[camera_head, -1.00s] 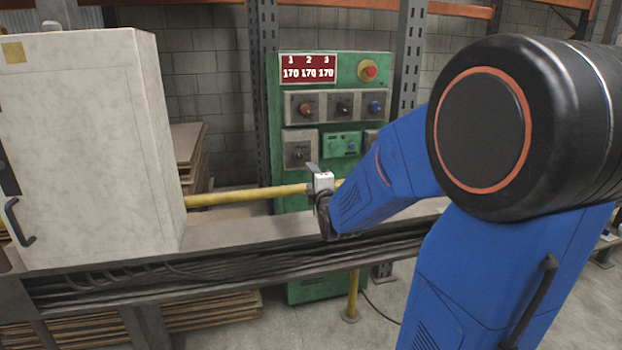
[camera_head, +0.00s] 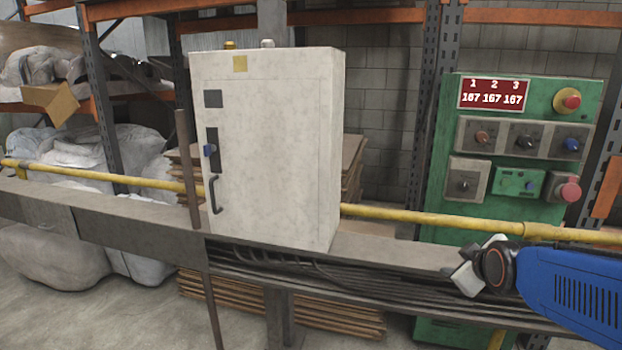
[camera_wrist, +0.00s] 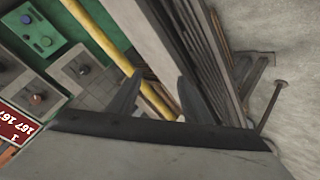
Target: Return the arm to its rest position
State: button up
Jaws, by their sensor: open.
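My blue arm (camera_head: 575,290) reaches in from the right edge of the head view. My gripper (camera_head: 462,272) is at its end, in front of the cable-filled rail and below the green control panel (camera_head: 525,110). In the wrist view my gripper (camera_wrist: 158,88) shows two dark fingers standing apart with nothing between them. The yellow pipe and the grey rail pass beyond the fingers. Whether the gripper touches the rail cannot be told.
A pale cabinet (camera_head: 270,150) with a black handle stands on the grey rail (camera_head: 130,235). A yellow pipe (camera_head: 420,216) runs along behind. The panel's display (camera_head: 493,95) reads 167 three times. Cardboard sheets (camera_head: 350,322) lie beneath; wrapped bundles (camera_head: 65,250) are at left.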

jog(key=s+a+f+m+g, duration=0.1)
jog(key=s+a+m+g, duration=0.1)
jog(key=s, duration=0.5)
jog(key=s+a+f+m+g+y, duration=0.1)
jog(key=s+a+f+m+g, duration=0.1)
jog(key=s, duration=0.5)
jog(key=s+a+f+m+g, duration=0.1)
jog(key=s+a+m+g, duration=0.1)
jog(key=s, duration=0.5)
jog(key=shift+s+f+m+y, duration=0.3)
jog(key=shift+s+m, duration=0.1)
jog(key=shift+m, duration=0.2)
